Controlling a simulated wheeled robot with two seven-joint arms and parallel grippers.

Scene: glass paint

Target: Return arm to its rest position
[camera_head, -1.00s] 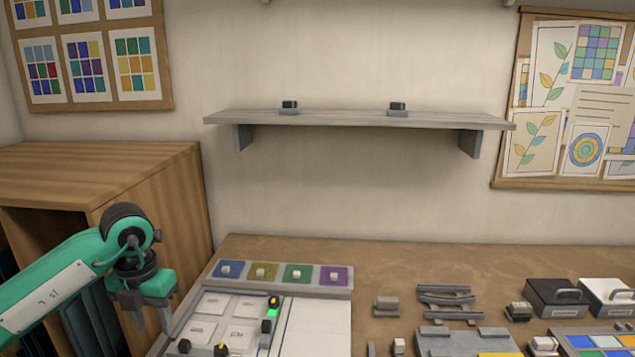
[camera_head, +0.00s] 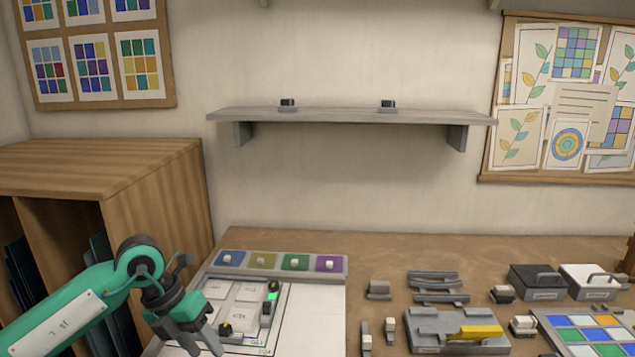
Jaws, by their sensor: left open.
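My left arm comes in from the lower left, green with a white plate. My left gripper (camera_head: 205,342) is open, with dark fingers pointing down over the left part of the white board (camera_head: 312,318). Nothing shows between its fingers. The gripper hides the lower left part of the board's grey frame. My right arm and gripper are not in view.
A strip of blue, olive, green and purple pads (camera_head: 282,264) lies behind the board. Grey holders (camera_head: 437,283), a black box (camera_head: 537,281), a white box (camera_head: 588,281) and a colored tile panel (camera_head: 600,335) stand to the right. A wooden cabinet (camera_head: 150,180) is at left.

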